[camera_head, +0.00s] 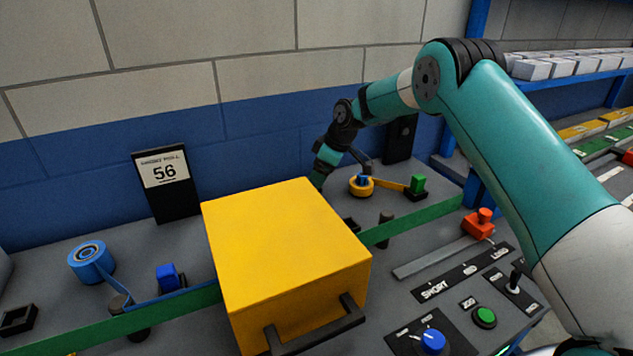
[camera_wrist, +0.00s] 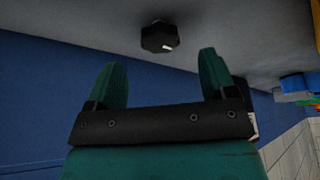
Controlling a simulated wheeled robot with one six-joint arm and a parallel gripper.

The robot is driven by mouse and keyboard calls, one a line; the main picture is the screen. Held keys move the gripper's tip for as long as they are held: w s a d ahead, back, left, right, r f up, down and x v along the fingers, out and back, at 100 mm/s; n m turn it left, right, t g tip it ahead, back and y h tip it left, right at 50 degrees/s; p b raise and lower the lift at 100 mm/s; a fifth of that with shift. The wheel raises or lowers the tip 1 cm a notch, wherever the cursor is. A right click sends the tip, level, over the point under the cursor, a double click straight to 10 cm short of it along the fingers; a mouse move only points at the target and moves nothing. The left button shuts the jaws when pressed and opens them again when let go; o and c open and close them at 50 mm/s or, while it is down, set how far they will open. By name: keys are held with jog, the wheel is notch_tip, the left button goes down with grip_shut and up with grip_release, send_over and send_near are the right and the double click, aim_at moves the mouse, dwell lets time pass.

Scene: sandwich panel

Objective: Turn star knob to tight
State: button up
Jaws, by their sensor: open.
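The star knob (camera_wrist: 159,37) is black with a white mark on its right side. It shows in the wrist view, on a grey surface at the top middle. My gripper (camera_wrist: 161,62) has two green fingers spread apart, with nothing between them. The knob lies beyond the fingertips, roughly centred between them, and looks apart from both. In the head view my arm reaches down behind the yellow box, which hides the fingertips. I cannot make out the star knob for certain there.
A large yellow box (camera_head: 285,250) with a dark handle stands in front of my wrist. A yellow reel (camera_head: 361,186) and a green block (camera_head: 418,184) are to its right. A blue reel (camera_head: 90,262) and a black sign (camera_head: 168,185) reading 56 are at the left.

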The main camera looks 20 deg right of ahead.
jog(key=shift+x, duration=2.3)
jog(key=shift+c, duration=0.2)
jog(key=c, duration=0.9)
